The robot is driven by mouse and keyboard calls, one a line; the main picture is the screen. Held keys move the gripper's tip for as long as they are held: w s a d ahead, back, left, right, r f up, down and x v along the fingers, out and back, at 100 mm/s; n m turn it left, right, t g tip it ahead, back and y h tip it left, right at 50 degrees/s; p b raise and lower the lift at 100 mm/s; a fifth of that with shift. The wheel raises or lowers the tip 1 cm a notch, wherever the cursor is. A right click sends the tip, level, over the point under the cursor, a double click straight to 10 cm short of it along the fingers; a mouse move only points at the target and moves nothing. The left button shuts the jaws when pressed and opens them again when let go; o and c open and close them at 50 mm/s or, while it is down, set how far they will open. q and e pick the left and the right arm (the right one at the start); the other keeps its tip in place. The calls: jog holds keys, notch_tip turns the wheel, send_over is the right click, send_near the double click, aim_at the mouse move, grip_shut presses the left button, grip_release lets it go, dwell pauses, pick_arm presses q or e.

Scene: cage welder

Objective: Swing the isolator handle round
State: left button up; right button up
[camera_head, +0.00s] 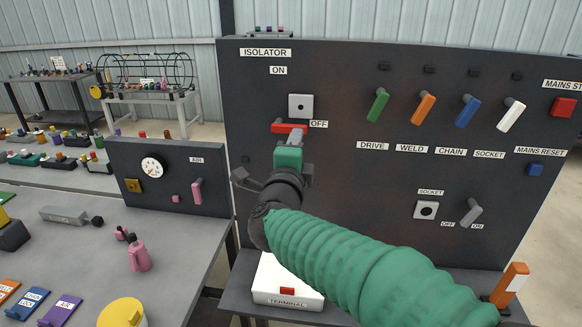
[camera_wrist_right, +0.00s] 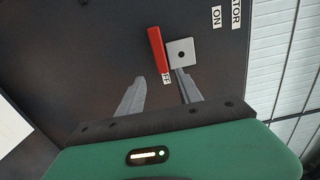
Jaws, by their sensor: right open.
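The isolator's red handle (camera_head: 286,128) lies roughly level below a pale square plate (camera_head: 300,106) on the dark panel, beside the OFF label (camera_head: 318,124). In the right wrist view the red handle (camera_wrist_right: 157,48) stands next to the plate (camera_wrist_right: 181,54), beyond the fingertips. My right gripper (camera_head: 294,137) reaches the panel in front of the handle. In its wrist view the right gripper (camera_wrist_right: 159,76) is open, with nothing visible between its grey fingers. One finger overlaps the plate's near edge in the picture; contact cannot be told. My left gripper is out of view.
Green, orange, blue and white levers (camera_head: 467,111) stand to the right on the panel (camera_head: 345,75). A lower box with a gauge (camera_head: 152,167) stands at left. A white terminal box (camera_head: 270,285) lies below my arm. The ON label (camera_head: 278,70) is above the plate.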

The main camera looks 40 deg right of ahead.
jog(key=p+v, duration=0.5)
jog(key=v, duration=0.4)
jog(key=shift+s+p, duration=0.15)
jog(key=shift+p, duration=0.2)
jog(key=shift+f, duration=0.1)
jog(key=w+a+f+n+y, duration=0.3)
jog(key=a+f+n+y, duration=0.35)
jog(key=f+n, duration=0.2)
jog(key=w+a+f+n+y, duration=0.4)
jog(key=a+f+n+y, duration=0.1)
jog(key=a+f+n, duration=0.3)
jog(key=s+a+f+n+g+y, duration=0.1)
jog(key=s+f+n+g+y, duration=0.1)
jog(key=s+f+n+g, duration=0.7)
jog(key=s+f+n, duration=0.2)
jog(key=s+f, duration=0.5)
jog(key=f, duration=0.1)
jog(key=shift+a+n, duration=0.15)
jog(key=shift+n, duration=0.2)
